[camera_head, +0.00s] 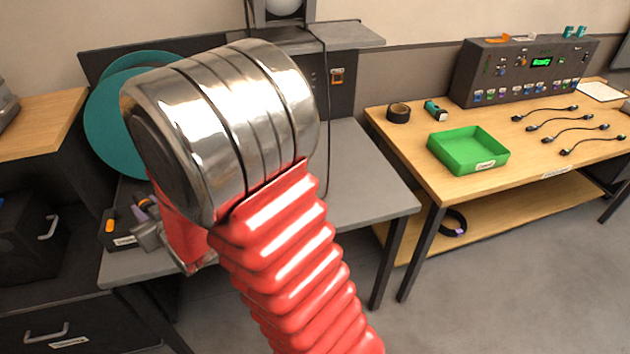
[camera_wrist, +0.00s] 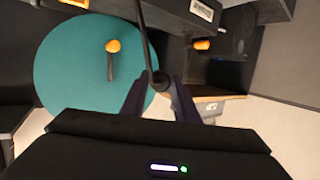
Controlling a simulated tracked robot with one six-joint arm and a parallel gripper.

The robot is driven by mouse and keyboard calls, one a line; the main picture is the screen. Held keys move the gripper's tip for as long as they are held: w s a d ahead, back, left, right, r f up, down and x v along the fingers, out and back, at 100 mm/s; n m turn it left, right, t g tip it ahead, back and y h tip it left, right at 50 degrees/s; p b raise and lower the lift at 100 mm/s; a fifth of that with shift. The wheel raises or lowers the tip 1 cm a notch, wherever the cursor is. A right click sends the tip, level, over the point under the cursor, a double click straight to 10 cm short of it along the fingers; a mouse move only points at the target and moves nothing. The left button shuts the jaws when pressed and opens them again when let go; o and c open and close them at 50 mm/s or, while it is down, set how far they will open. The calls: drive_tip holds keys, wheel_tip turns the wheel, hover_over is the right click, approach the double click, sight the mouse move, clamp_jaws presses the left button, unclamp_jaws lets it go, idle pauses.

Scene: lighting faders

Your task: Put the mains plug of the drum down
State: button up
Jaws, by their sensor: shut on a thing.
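The cable drum is a large teal disc (camera_head: 105,125) at the left of the grey bench in the head view, partly hidden behind my arm. In the wrist view the drum (camera_wrist: 70,75) fills the left and bears an orange-knobbed crank (camera_wrist: 112,47). My gripper (camera_wrist: 160,84) is shut on the small dark mains plug (camera_wrist: 161,80), held between the fingertips. A dark cable (camera_wrist: 145,40) runs up from the plug across the picture. My arm hides most of the gripper and the plug in the head view.
The grey bench (camera_head: 355,185) has bare top right of my arm. A dark box with an orange part (camera_head: 112,232) sits near its front left. The wooden table (camera_head: 400,150) holds a green tray (camera_head: 468,160), several short cables and a fader console (camera_head: 525,70).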

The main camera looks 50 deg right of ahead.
drive_tip(key=d+f+m+h, duration=0.1)
drive_tip(key=d+h, duration=0.1)
drive_tip(key=d, duration=1.1)
drive_tip(key=m+g+h, duration=0.2)
drive_tip(key=m+h, duration=0.3)
drive_tip(key=h, duration=0.1)
hover_over(331, 191)
wheel_tip(331, 191, down, 6)
drive_tip(key=shift+f, duration=0.15)
drive_tip(key=shift+f, duration=2.85)
